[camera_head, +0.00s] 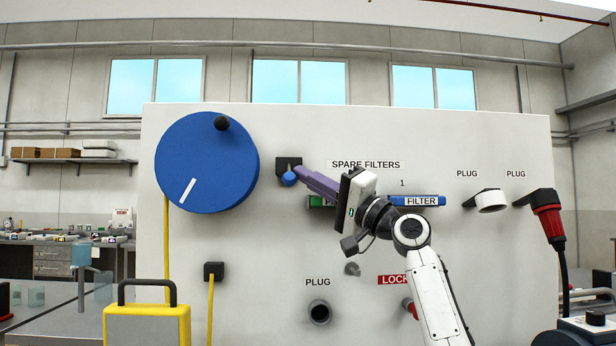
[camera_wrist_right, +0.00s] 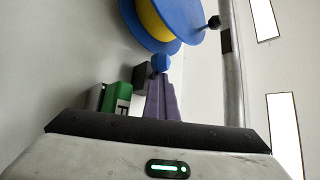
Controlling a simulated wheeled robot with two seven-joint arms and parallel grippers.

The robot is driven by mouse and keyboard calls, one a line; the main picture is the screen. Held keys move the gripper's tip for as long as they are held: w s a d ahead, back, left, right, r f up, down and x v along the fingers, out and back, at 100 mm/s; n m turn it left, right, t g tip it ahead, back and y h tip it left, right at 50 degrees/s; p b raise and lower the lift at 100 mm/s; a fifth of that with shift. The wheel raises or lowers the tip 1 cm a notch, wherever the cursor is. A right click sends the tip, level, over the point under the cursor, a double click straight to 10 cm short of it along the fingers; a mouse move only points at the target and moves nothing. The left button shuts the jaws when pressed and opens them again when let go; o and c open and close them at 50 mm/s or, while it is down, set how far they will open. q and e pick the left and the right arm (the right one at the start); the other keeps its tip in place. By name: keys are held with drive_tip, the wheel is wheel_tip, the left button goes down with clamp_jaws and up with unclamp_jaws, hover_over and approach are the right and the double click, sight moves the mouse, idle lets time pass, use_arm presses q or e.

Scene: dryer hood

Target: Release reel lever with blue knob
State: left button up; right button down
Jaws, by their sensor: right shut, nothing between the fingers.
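The reel lever's blue knob (camera_head: 289,179) sits at a dark bracket (camera_head: 287,162) on the white panel, just right of the big blue reel (camera_head: 205,160). My right gripper (camera_head: 302,173) is shut, with its purple fingers pointing left at the knob; the tips are right beside it. In the right wrist view the fingers (camera_wrist_right: 162,84) are together and their tips reach the blue knob (camera_wrist_right: 160,63). I cannot tell whether they touch it. The reel (camera_wrist_right: 150,25) with its yellow winding shows beyond. My left gripper is out of view.
A green filter (camera_head: 316,201) and a blue filter (camera_head: 419,201) are on the panel near my right wrist. A grey plug socket (camera_head: 319,312), a red plug (camera_head: 548,212) and a yellow case (camera_head: 145,322) stand around. The panel between reel and socket is mostly clear.

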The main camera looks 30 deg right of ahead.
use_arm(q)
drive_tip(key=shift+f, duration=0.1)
use_arm(e)
drive_tip(key=shift+f, duration=0.25)
